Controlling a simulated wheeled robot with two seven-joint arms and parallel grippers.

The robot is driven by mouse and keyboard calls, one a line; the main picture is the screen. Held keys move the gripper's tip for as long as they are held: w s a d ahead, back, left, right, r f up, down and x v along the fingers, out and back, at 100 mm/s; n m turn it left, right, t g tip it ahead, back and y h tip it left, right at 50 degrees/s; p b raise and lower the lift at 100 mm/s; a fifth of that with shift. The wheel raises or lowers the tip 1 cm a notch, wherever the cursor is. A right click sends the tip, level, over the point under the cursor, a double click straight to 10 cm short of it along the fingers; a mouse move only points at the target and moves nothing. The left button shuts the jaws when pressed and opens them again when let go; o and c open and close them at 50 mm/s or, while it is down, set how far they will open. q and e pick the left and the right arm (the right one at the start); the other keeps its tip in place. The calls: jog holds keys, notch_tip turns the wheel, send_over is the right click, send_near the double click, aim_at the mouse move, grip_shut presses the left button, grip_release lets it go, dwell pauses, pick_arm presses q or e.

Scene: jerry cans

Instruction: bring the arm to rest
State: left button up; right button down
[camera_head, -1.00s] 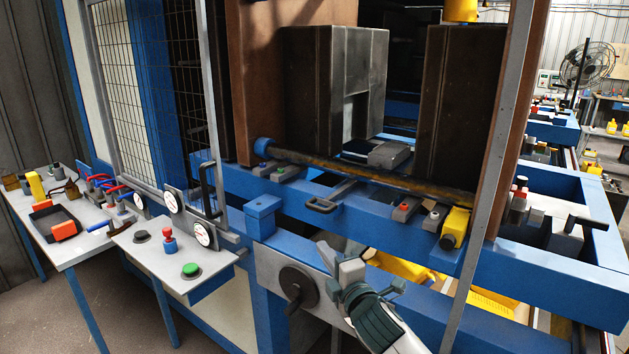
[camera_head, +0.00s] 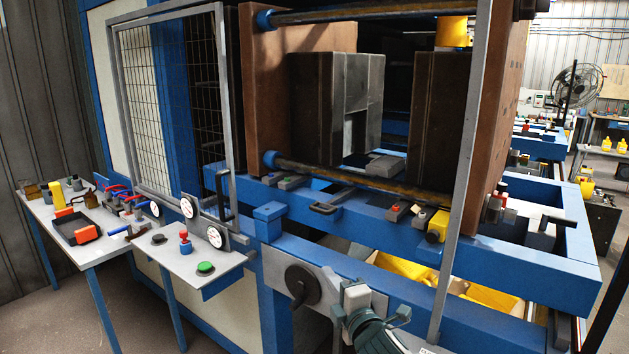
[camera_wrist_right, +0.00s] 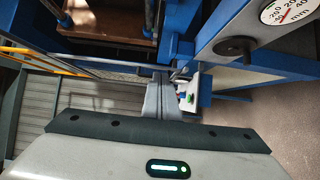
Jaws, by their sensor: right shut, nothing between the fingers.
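My right gripper (camera_head: 356,294) is at the bottom centre of the head view, in front of the blue machine frame and right of the dark round knob (camera_head: 302,285). Its fingers are shut and hold nothing. In the right wrist view the closed fingers (camera_wrist_right: 163,97) point away from the wrist body. The white side table's edge (camera_wrist_right: 201,92) shows beyond them. My left gripper is in neither view.
The moulding machine has a blue frame rail (camera_head: 490,247), dark mould halves (camera_head: 336,108) and a mesh door (camera_head: 160,105). A control shelf with a green button (camera_head: 205,267) and a tool table (camera_head: 75,258) stand left. Open floor (camera_head: 150,325) lies front left.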

jog(key=s+d+f+m+g+h, duration=0.25)
jog(key=s+d+f+m, duration=0.3)
jog(key=s+f, duration=0.5)
jog(key=s+d+f+m+g+h, duration=0.2)
jog(key=s+d+f+m+g, duration=0.3)
jog(key=s+f, duration=0.55)
jog(key=s+d+f+m+g+h, duration=0.1)
jog(key=s+d+f+m+g, duration=0.15)
jog(key=s, duration=0.65)
jog(key=s+d+f+m+g, duration=0.1)
jog(key=s+d+f+m, duration=0.25)
jog(key=s, duration=0.55)
jog(key=s+d+f+m+g+h, duration=0.1)
jog(key=s+d+f+m+g, duration=0.2)
jog(key=s, duration=0.6)
notch_tip(320, 180, down, 33)
jog(key=s+b, duration=0.2)
jog(key=b, duration=0.1)
jog(key=s+d+f+g+b, duration=0.1)
jog(key=s+d+f+b, duration=0.1)
jog(key=s+f, duration=1.6)
jog(key=shift+d+f+g, duration=0.25)
jog(key=shift+f+g, duration=0.15)
jog(key=shift+f, duration=0.2)
